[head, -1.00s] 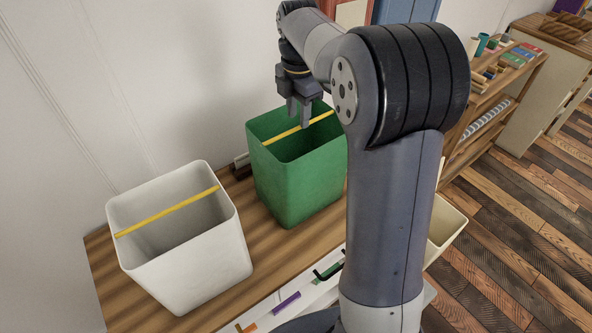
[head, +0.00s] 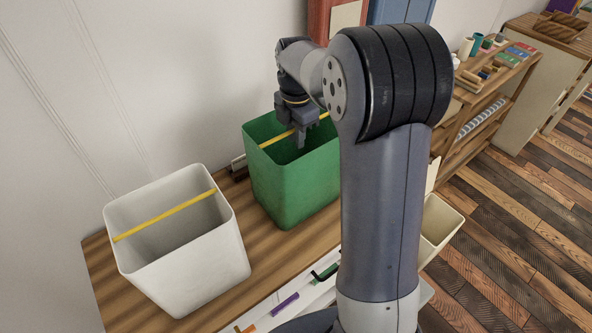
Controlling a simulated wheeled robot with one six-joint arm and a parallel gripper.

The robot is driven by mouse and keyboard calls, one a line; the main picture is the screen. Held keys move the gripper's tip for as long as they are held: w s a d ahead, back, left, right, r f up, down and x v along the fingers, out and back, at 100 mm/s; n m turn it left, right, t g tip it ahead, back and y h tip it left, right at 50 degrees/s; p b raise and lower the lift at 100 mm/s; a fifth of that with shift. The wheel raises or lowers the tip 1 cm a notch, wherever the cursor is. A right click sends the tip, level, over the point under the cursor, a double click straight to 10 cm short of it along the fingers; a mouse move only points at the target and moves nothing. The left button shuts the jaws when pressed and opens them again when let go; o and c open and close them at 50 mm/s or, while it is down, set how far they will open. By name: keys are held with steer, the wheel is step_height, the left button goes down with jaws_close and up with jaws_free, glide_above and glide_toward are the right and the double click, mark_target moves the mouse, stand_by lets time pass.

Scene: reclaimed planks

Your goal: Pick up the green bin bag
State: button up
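The green bin bag (head: 292,187) looks like an open-topped green bin and stands upright on the wooden bench. A yellow bar (head: 274,139) runs across its opening. My gripper (head: 301,140) points down at the bar, with its fingertips at about rim height or slightly inside the opening. The fingers look parted. My arm hides the right side of the green bin. I cannot tell whether the fingers touch the bar, and nothing is seen lifted.
A white bin (head: 187,262) with its own yellow bar stands left of the green one on the bench (head: 97,262). A wall is close behind. A cream container (head: 440,222) is at the right, near shelves (head: 482,113) with small items. Open plank floor (head: 520,235) lies at right.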

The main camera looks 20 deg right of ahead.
jaws_close()
stand_by(0.3)
